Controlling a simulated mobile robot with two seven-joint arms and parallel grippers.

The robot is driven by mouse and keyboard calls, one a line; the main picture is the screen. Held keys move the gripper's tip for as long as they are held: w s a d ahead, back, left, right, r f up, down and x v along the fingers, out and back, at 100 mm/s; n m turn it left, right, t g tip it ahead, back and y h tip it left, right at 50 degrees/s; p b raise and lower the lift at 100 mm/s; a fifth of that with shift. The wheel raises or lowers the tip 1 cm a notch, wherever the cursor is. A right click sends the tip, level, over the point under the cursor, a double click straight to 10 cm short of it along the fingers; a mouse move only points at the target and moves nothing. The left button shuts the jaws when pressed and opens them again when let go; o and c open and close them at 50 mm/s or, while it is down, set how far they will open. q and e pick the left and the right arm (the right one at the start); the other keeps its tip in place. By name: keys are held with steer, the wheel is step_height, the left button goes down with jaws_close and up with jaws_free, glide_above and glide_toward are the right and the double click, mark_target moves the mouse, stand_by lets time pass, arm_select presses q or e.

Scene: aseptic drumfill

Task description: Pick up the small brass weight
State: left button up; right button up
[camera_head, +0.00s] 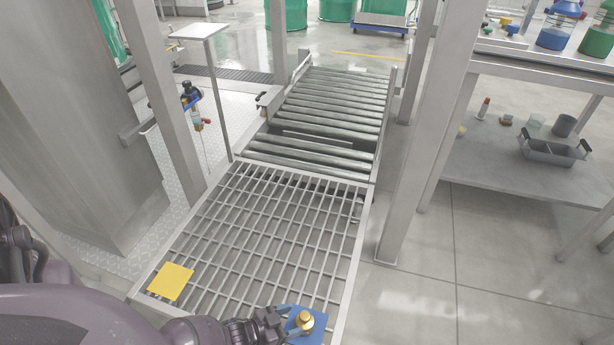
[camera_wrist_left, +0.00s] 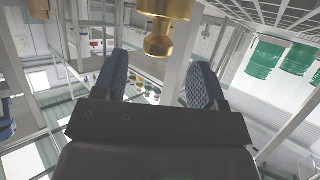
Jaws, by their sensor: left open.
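The small brass weight (camera_head: 305,320) stands on a blue pad (camera_head: 296,315) at the bottom of the head view, on the near end of the grating. My left gripper (camera_head: 288,322) reaches in from the left, close beside the weight. A gap shows on both sides, and the fingers are open. The right gripper is not in view.
A yellow pad (camera_head: 170,281) lies on the left of the grating (camera_head: 262,222). A roller conveyor (camera_head: 325,115) lies beyond. Steel posts stand on both sides. A bench shelf (camera_head: 510,165) at right holds a grey tray (camera_head: 552,150) and small items.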

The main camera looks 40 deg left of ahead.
mark_target(302, 317)
arm_select(q)
steer(key=b+x, duration=0.2)
steer(key=x, duration=0.3)
steer(key=shift+w+d+f, duration=0.15)
steer(key=shift+d, duration=0.1)
steer(key=shift+w+d, duration=0.15)
steer(key=shift+w, duration=0.5)
jaws_close()
